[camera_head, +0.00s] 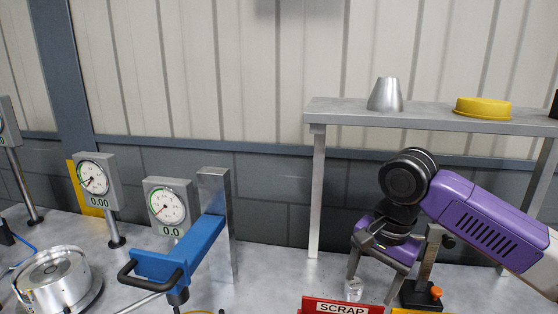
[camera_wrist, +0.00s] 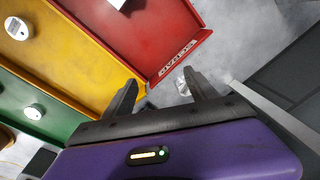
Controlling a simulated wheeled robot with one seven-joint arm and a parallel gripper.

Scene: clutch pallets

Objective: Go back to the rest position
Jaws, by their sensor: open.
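My purple gripper (camera_head: 372,284) points down on the right of the head view, in front of the grey shelf. In the wrist view my gripper (camera_wrist: 160,88) has its two dark fingers wide apart, with nothing held between them. A small metallic part (camera_head: 353,290) is beside the fingers in the head view, behind the scrap tray. It seems to show as a pale piece (camera_wrist: 182,84) near the right finger in the wrist view; whether a finger touches it I cannot tell.
The red scrap tray (camera_head: 338,306) is at the front. The wrist view shows a yellow tray (camera_wrist: 72,48) and a green tray (camera_wrist: 10,80), each with a pale round part. A shelf (camera_head: 430,117), a black stand (camera_head: 424,275), a blue press (camera_head: 185,250) and gauges (camera_head: 165,205) stand around.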

